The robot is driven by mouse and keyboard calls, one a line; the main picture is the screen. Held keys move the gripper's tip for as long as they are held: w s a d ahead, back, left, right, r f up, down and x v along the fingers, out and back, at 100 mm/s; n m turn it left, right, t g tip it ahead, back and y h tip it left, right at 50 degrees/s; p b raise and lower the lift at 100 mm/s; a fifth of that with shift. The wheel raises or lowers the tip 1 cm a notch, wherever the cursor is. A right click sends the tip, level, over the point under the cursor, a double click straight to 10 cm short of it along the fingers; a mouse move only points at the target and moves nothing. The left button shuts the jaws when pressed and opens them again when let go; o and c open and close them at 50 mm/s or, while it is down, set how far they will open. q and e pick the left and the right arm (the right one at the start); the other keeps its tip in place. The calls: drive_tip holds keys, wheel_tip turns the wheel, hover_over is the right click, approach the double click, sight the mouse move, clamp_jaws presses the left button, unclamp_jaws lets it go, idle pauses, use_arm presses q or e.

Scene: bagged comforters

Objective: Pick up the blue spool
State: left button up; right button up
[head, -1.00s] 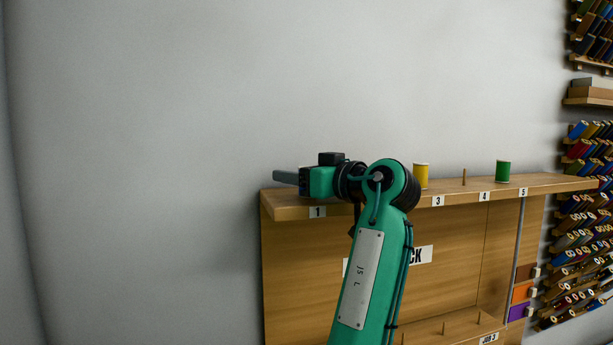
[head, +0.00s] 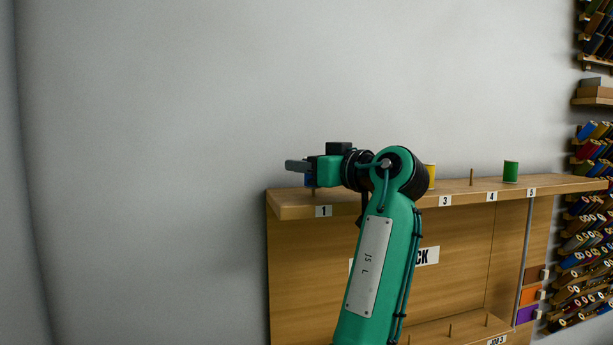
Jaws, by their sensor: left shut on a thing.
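The blue spool (head: 309,180) shows as a small blue patch just under my left gripper (head: 298,166), above position 1 at the left end of the wooden shelf (head: 385,205). My left gripper is shut on it; the gripper body hides most of the spool. A thin peg (head: 313,191) shows right below the spool, and I cannot tell whether the spool is fully clear of it. My right gripper is not in view.
A yellow spool (head: 431,172) stands near position 3, partly behind my left arm. A bare peg (head: 471,177) stands near position 4 and a green spool (head: 510,171) near position 5. A thread rack (head: 590,225) fills the right edge. The wall above is clear.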

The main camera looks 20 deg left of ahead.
use_arm(q)
wheel_tip(320, 180, up, 18)
drive_tip(key=b, duration=0.3)
drive_tip(key=shift+r, duration=0.15)
idle(0.8)
idle(0.7)
